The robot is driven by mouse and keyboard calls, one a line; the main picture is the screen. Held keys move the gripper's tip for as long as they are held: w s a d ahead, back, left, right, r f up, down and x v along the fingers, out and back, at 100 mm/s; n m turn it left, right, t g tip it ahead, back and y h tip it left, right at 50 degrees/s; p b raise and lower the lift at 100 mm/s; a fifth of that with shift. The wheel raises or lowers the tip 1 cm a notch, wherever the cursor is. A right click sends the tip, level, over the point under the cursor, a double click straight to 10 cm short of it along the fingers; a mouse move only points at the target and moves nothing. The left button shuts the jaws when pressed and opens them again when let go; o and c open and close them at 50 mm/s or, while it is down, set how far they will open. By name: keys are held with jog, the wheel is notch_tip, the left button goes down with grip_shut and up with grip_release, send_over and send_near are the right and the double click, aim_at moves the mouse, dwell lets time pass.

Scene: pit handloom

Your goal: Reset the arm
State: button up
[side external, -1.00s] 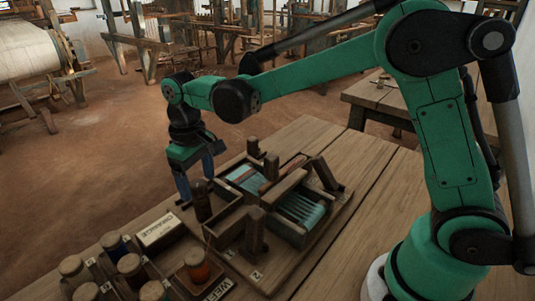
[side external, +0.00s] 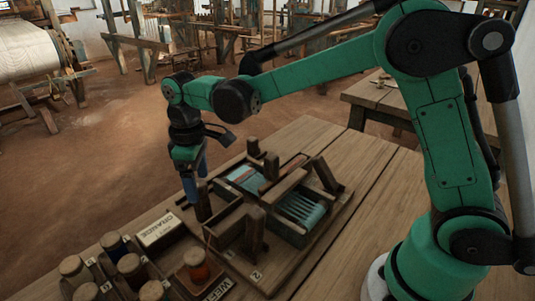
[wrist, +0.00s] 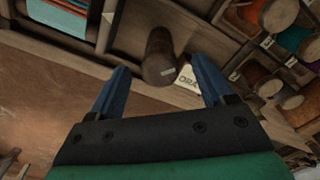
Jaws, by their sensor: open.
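My gripper (side external: 197,188) has two blue fingers and points down at the left edge of the small wooden loom (side external: 318,243). It is open. In the wrist view my gripper (wrist: 160,64) has its fingers spread wide, with a dark wooden peg (wrist: 158,58) showing between and beyond them. The same peg (side external: 203,206) stands upright just by the fingers in the side view. I cannot tell whether a finger touches it. The loom carries light blue threads (side external: 302,207).
Several thread spools in a wooden rack (side external: 131,266) stand at the front left, beside a label reading ORANGE (side external: 157,230). An orange spool (side external: 197,265) sits apart on a small base. The table (side external: 375,180) is clear on the loom's right.

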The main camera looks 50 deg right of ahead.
jog(key=n, duration=0.2)
jog(key=shift+n, duration=0.7)
notch_tip(320, 180, up, 8)
jog(key=shift+r, duration=0.25)
jog(key=s+d+r+m, duration=0.1)
jog(key=s+d+m, duration=0.2)
jog(key=d+m, duration=0.55)
jog(key=s+d+r+m, duration=0.2)
jog(key=s+d+m, duration=0.1)
jog(key=d+m, duration=0.6)
jog(key=s+d+f+m, duration=0.1)
jog(key=s+m, duration=0.1)
jog(key=m, duration=0.1)
jog(key=s+d+f+m, duration=0.1)
jog(key=d+f+m, duration=0.1)
jog(key=m, duration=0.2)
jog(key=s+d+f+m, duration=0.1)
jog(key=s+d+m, duration=0.1)
jog(key=m, duration=0.2)
jog(key=shift+s+d+f, duration=0.15)
jog(key=shift+s+f, duration=0.15)
jog(key=shift+f, duration=0.95)
